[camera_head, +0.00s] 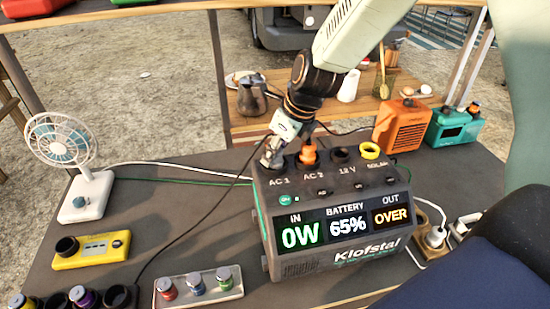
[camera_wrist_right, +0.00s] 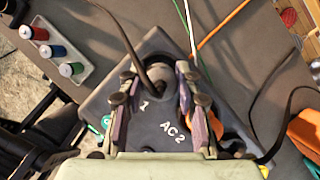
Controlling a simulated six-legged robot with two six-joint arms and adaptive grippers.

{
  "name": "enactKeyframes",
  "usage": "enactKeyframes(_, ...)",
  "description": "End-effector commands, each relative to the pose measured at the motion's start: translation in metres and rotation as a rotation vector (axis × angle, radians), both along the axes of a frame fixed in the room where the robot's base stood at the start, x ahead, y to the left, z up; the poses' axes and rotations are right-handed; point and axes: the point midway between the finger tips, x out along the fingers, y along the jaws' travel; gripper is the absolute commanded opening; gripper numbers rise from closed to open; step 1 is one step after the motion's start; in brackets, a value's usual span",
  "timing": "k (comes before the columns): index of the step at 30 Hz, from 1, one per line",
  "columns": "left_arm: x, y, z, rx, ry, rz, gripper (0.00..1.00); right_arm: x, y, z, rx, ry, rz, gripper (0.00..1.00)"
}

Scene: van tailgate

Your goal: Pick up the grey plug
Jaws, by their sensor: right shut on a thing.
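The grey plug (camera_head: 270,159) is at the AC 1 socket on top of the dark Klofstal power station (camera_head: 350,257). My right gripper (camera_head: 278,146) reaches down from above and is shut on the plug. In the right wrist view the plug (camera_wrist_right: 152,73), with its dark cable, sits between the two fingers of my right gripper (camera_wrist_right: 150,85). The fingers partly hide it, and I cannot tell whether it is fully seated. An orange plug (camera_head: 308,154) stands in AC 2 close by. My left gripper is not in view.
The display reads IN 0W, BATTERY 65%, OUT OVER. A yellow ring (camera_head: 370,151) marks the solar port. A fan (camera_head: 70,150), a yellow device (camera_head: 92,249) and a tray of colored jars (camera_head: 200,288) stand left. An orange heater (camera_head: 401,126) stands behind right. Cables cross the table.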

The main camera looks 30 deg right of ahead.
Motion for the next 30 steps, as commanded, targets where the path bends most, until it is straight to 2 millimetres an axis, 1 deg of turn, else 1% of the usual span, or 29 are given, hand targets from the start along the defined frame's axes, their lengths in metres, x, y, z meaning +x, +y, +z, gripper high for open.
enactKeyframes(1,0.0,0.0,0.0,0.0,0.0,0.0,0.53,0.0,0.0,-0.001,-0.001,0.001,0.0,0.05)
enactKeyframes(3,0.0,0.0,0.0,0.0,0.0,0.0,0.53,0.0,0.0,0.0,-0.001,0.001,0.0,0.01)
enactKeyframes(8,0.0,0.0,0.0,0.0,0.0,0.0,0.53,0.0,0.0,0.0,0.001,0.002,-0.001,0.01)
enactKeyframes(11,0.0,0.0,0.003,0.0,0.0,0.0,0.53,0.0,0.0,0.006,0.0,0.0,-0.001,0.01)
enactKeyframes(14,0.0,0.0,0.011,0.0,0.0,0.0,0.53,0.0,0.0,0.021,0.0,-0.002,0.0,0.01)
enactKeyframes(18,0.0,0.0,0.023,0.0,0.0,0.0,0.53,0.001,0.0,0.051,0.0,-0.004,-0.001,0.01)
enactKeyframes(22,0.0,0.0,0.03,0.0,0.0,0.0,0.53,0.001,0.0,0.074,0.001,-0.004,0.001,0.01)
enactKeyframes(27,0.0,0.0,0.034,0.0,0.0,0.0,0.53,0.0,0.0,0.094,0.0,-0.001,0.001,0.01)
enactKeyframes(30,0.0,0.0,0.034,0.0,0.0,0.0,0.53,0.0,0.0,0.099,0.001,-0.001,0.0,0.01)
